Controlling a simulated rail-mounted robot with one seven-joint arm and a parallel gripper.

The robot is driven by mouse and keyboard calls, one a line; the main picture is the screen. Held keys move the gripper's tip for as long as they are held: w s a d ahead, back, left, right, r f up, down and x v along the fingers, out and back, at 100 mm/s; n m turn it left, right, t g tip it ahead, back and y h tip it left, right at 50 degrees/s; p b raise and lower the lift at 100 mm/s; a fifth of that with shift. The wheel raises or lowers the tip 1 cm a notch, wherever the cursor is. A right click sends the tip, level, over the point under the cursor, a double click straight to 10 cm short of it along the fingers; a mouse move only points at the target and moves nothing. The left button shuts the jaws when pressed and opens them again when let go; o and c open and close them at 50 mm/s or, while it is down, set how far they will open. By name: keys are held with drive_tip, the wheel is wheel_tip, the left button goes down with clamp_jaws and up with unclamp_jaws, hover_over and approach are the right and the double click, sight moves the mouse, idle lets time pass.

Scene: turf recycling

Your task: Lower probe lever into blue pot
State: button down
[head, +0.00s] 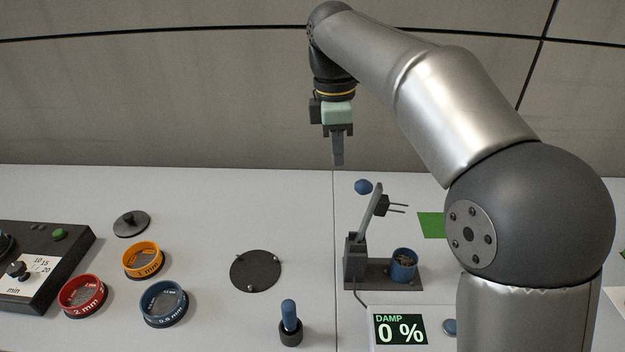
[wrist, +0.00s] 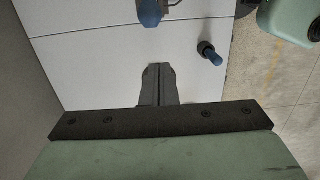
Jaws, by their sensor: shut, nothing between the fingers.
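The probe lever (head: 371,213) stands raised and slightly tilted on its dark stand, with a blue knob (head: 363,187) at its top. Its two-pronged probe (head: 391,206) points right, above and apart from the blue pot (head: 404,266). The pot sits on the right of the stand's base plate and holds dark material. My gripper (head: 339,163) is shut and empty, pointing down, above and a little left of the knob. In the wrist view its shut fingers (wrist: 158,70) show below a blue knob (wrist: 150,12), apart from it.
A display (head: 400,328) reads DAMP 0 %. A blue-handled tool (head: 289,315) stands in a black holder. A dark disc (head: 255,270) lies left of the stand. Red (head: 83,296), orange (head: 143,260) and blue (head: 164,303) sieve rings lie further left, near a dark timer box (head: 45,265).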

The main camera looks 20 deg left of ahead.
wheel_tip(320, 180, down, 9)
drive_tip(key=a+n, duration=0.1)
drive_tip(key=d, duration=0.2)
drive_tip(key=w+d+r, duration=0.1)
drive_tip(key=shift+d+r, duration=0.1)
drive_tip(key=shift+w+d, duration=0.1)
idle(0.6)
